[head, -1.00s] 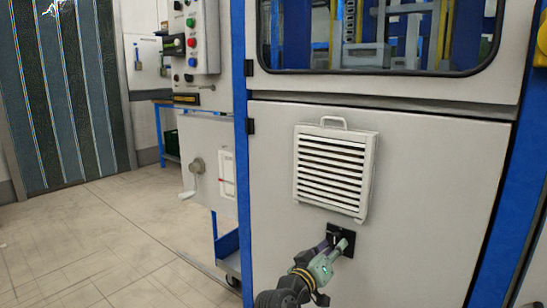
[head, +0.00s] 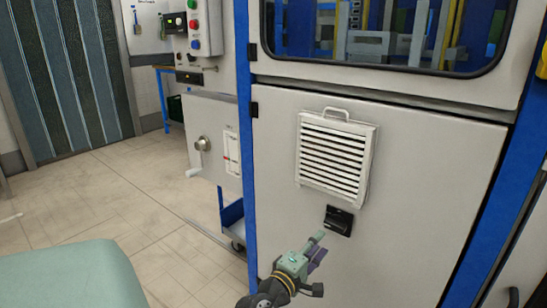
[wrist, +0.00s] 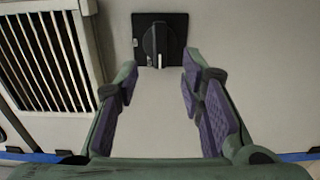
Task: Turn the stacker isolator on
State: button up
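The isolator switch (head: 339,220) is a dark knob on a square black plate, set in the grey panel below the vent. In the wrist view the knob (wrist: 155,42) stands upright in the picture, with a white mark near its lower end. That view looks turned, since the vent lies left of the switch there. In the head view the knob looks set across its plate. My gripper (head: 316,249) is below and left of the switch in the head view, apart from it. In the wrist view its purple-padded fingers (wrist: 159,72) are spread and empty, with the switch beyond their tips.
A louvred vent (head: 336,156) with a handle juts out just above the switch. A blue post (head: 246,150) edges the panel. A control box (head: 202,28) with coloured buttons and a cabinet with a crank handle (head: 202,145) stand at left. The tiled floor at left is open.

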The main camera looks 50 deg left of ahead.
jog(key=s+a+r+y+p, duration=0.1)
jog(key=s+a+r+y, duration=0.1)
jog(key=r, duration=0.6)
jog(key=s+a+r+m+g+y+p, duration=0.1)
jog(key=s+r+y, duration=0.3)
jog(key=r+y, duration=0.2)
jog(key=s+a+r+m+y+p, duration=0.1)
jog(key=s+a+r+y, duration=0.1)
jog(key=r, duration=0.8)
jog(key=shift+s+a+r+y, duration=0.3)
jog(key=shift+s+r+y, duration=0.1)
jog(key=shift+s+y, duration=0.6)
jog(key=shift+o, duration=0.5)
jog(key=shift+w, duration=0.2)
